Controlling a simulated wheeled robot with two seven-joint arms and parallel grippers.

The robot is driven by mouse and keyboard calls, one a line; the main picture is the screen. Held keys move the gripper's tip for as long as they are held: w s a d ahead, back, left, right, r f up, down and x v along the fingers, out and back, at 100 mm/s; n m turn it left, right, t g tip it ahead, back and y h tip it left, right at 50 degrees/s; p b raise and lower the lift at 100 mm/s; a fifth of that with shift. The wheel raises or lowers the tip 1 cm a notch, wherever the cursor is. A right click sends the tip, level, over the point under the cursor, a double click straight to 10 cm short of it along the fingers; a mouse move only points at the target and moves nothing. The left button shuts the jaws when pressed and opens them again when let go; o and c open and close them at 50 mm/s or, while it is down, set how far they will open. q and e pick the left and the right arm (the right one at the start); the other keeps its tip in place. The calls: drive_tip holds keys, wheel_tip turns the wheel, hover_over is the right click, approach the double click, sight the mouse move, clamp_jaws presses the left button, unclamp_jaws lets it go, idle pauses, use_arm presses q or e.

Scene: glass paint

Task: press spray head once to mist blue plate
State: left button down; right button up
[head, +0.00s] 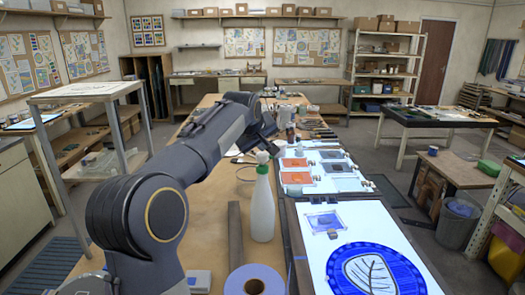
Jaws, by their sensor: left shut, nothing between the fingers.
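A white spray bottle (262,212) stands upright on the wooden table, left of the light panel. Its pale spray head (262,157) is at the top. My left gripper (264,148) is shut and empty, pointing down right at the spray head from above. Whether it touches the head I cannot tell. The round blue plate (334,280), with a white leaf shape in its middle, lies on the white panel at the lower right, in front of the bottle. Its near edge is cut off by the picture. My right gripper is not in view.
A blue tape roll (232,279) lies in front of the bottle. A dark flat bar (235,240) lies to the bottle's left. A small blue framed piece (323,222) lies on the panel behind the plate. Orange and grey squares (297,178) lie farther back. Jars and tools crowd the table's far end.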

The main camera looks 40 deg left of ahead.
sight(261, 156)
use_arm(q)
drive_tip(key=shift+r, duration=0.45)
drive_tip(key=shift+r, duration=0.1)
wheel_tip(261, 156, up, 5)
drive_tip(key=p, duration=0.5)
drive_tip(key=shift+s, duration=0.1)
idle(0.7)
